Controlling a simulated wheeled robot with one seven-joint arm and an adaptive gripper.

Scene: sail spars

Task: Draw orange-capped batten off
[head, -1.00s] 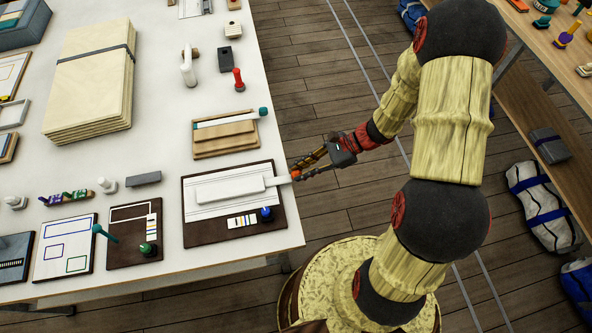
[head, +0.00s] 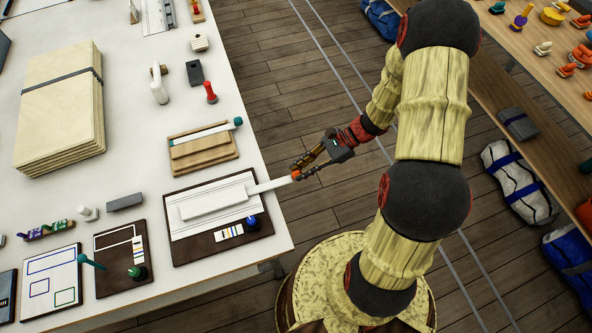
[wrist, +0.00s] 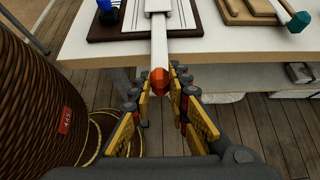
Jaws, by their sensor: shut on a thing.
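The orange-capped batten is a flat white strip (head: 268,186) with an orange cap (wrist: 159,80) at its near end. My gripper (head: 303,168) is shut on the batten at the orange cap, beyond the table's right edge. The batten's other end runs into a white sleeve (head: 215,202) that lies on a dark-edged board (head: 178,255) with a white striped sheet. In the wrist view the cap sits between the yellow-padded fingers, and the strip runs straight ahead over the table edge. How much batten is inside the sleeve is hidden.
A wooden block with a teal-capped batten (head: 205,133) lies behind the board. A blue-knobbed piece (head: 252,222) stands on the board's near right corner. The floor (head: 330,195) right of the table is clear near my gripper.

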